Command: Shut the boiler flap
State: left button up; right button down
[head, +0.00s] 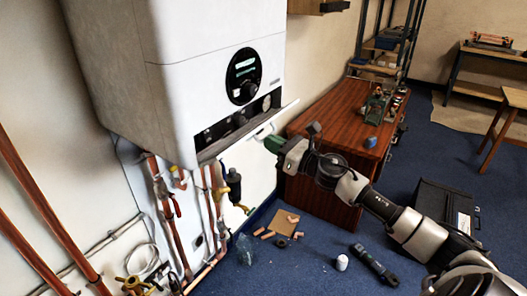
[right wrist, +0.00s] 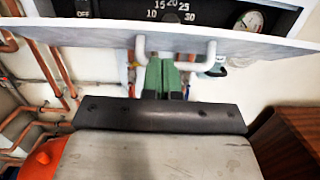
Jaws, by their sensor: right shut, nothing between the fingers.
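The boiler flap (head: 248,133) is a pale panel at the lower front of the white boiler (head: 215,60). It stands open, sticking outward below the control dial, with the dark control recess exposed behind it. A white bar handle (head: 263,131) is on its outer face; the handle (right wrist: 208,57) also shows in the right wrist view. My right gripper (head: 271,143) is shut and empty, its green fingers (right wrist: 166,66) at the handle between its two posts. They cover part of the bar; I cannot tell whether they touch it. My left gripper is not in view.
Copper pipes and valves (head: 165,200) run below the boiler. A wooden cabinet (head: 345,115) stands to the right. Wood pieces, a white cup-like item (head: 342,262) and a dark tool (head: 374,266) lie on the blue floor. A black case (head: 447,207) stands further right.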

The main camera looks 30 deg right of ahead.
jog(key=shift+w+a+r+p, duration=0.2)
jog(key=shift+w+r+p, duration=0.3)
jog(key=shift+r, duration=0.45)
jog(key=shift+w+a+r+p, duration=0.15)
jog(key=shift+w+r+p, duration=0.3)
jog(key=shift+r, duration=0.5)
jog(key=shift+w+a+r+p, duration=0.2)
jog(key=shift+w+r+p, duration=0.15)
jog(key=shift+r+p, duration=0.45)
jog(key=shift+w+a+r, duration=0.2)
jog(key=shift+w+r, duration=0.3)
jog(key=shift+r, duration=0.05)
